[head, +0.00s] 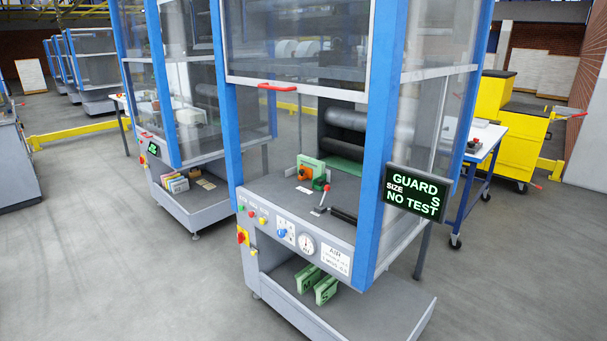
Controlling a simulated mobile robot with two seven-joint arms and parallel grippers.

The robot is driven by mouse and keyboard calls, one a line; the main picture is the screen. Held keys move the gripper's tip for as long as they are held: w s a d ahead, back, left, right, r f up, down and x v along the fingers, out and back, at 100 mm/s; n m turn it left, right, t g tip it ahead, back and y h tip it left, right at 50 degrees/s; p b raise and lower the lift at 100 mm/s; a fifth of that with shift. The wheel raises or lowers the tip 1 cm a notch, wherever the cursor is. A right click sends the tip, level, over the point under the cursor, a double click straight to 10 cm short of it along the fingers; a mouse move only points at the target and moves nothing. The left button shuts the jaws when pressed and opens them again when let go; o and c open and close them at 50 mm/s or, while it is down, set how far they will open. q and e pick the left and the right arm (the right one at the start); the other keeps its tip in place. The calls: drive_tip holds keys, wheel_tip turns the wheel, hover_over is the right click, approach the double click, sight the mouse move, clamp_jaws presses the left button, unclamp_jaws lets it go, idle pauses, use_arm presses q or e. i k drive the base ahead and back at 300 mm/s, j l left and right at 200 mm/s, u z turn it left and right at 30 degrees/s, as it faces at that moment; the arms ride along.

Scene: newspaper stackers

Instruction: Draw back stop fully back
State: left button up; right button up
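The stacker machine (231,130) with blue posts stands in the middle of the head view. On its grey deck (262,187) is a green and orange block assembly (312,167). Beside it is a lever with a red knob (326,187), and a black bar (343,215) lies near the deck's front right. I cannot tell for certain which of these parts is the stop, or how far back it sits. The clear front guard (290,45) with a red handle (277,87) is raised, leaving the deck front open. Neither of my grippers is in view.
A display (414,193) reading "GUARDS SIZE NO TEST" hangs on the right post. The front panel has a gauge (306,244) and buttons. Green blocks (326,289) lie on the lower shelf. A yellow cabinet (500,130) stands behind right. Floor in front left is clear.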

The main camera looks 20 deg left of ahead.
sight(303, 173)
drive_tip(key=i+j, duration=0.2)
drive_tip(key=i+j+z, duration=0.15)
drive_tip(key=j, duration=0.25)
drive_tip(key=i+j, duration=0.25)
drive_tip(key=i+j+z, duration=0.15)
drive_tip(key=j, duration=0.3)
drive_tip(key=i+j, duration=0.2)
drive_tip(key=j, duration=0.15)
drive_tip(key=i+j+z, duration=0.15)
drive_tip(key=j, duration=0.2)
drive_tip(key=i+j, duration=0.2)
drive_tip(key=j, duration=0.15)
drive_tip(key=z, duration=0.05)
